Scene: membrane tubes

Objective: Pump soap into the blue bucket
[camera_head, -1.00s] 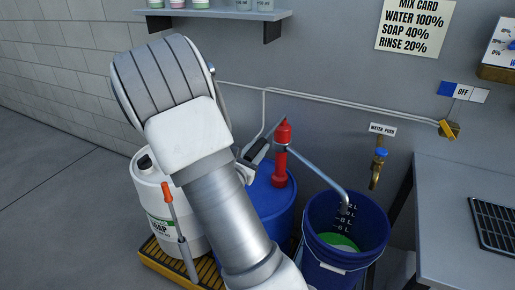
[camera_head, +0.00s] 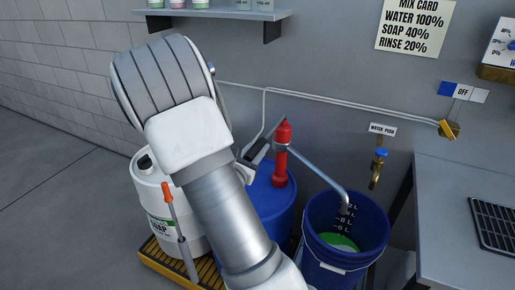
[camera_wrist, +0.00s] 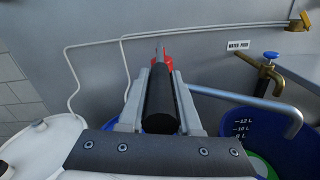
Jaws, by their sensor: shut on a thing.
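The blue bucket (camera_head: 322,262) stands on the floor at the right, with litre marks on its inner wall and green liquid in the bottom. A red pump (camera_head: 282,160) stands on a blue drum (camera_head: 268,212), and its grey spout (camera_head: 320,180) reaches over the bucket. My gripper (camera_head: 256,155) is at the pump's upper left. In the wrist view my gripper (camera_wrist: 160,100) is shut on the black pump handle (camera_wrist: 160,105), with the red pump head just beyond it. The handle slants up to the pump top. My arm hides part of the drum.
A white soap container (camera_head: 150,200) stands on a yellow-edged grate (camera_head: 160,262) at the left, beside an orange-handled lever (camera_head: 169,200). A brass water tap (camera_head: 377,170) is on the wall. A grey bench (camera_head: 450,230) stands at the right.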

